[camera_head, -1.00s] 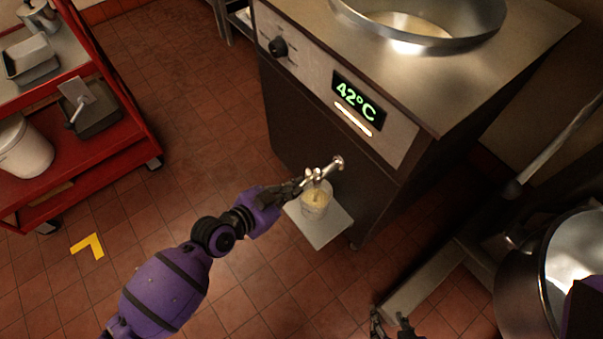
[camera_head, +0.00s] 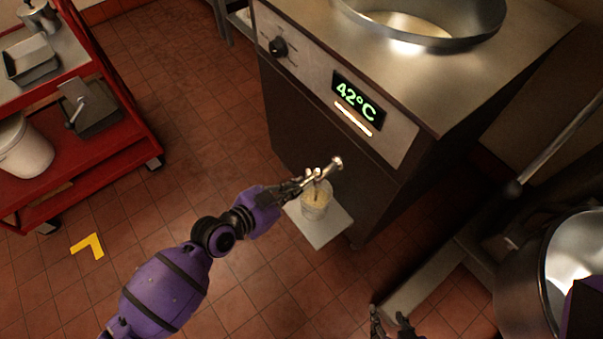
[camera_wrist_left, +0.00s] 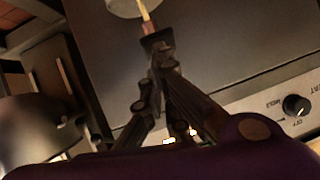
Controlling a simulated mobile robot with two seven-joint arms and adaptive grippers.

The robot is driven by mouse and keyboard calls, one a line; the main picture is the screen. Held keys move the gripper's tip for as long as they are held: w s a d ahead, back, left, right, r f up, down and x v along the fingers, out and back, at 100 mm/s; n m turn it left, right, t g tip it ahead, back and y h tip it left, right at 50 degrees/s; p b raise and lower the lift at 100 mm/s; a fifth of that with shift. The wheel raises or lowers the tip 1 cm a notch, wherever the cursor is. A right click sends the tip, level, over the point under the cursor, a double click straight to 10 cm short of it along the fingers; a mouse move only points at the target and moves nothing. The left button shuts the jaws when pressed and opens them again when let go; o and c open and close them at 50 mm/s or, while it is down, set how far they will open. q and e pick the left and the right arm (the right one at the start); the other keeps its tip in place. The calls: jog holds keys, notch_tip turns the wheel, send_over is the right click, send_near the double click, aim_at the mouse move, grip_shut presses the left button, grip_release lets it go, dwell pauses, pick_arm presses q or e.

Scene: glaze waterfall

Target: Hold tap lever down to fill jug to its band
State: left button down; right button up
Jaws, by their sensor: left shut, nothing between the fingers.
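The tap (camera_head: 327,168) sticks out from the front of the steel melting tank, with a metal spout and lever. The clear jug (camera_head: 316,203) stands under it on a small pale shelf (camera_head: 325,232) and has yellowish liquid in it. I cannot make out its band or the exact level. My left gripper (camera_head: 302,181) is shut with nothing between its fingers, its tips at the tap's lever. In the left wrist view, my gripper (camera_wrist_left: 158,75) is close to the tap's end, and a thin yellow stream (camera_wrist_left: 145,10) runs toward the jug. My right gripper (camera_head: 390,322) is open and empty at the bottom edge.
A red cart (camera_head: 110,150) with trays and a white bucket stands at the left. A metal vessel (camera_head: 530,275) is at the lower right. Tiled floor lies clear between.

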jog(key=shift+w, duration=0.3)
dwell(0.5)
dwell(0.4)
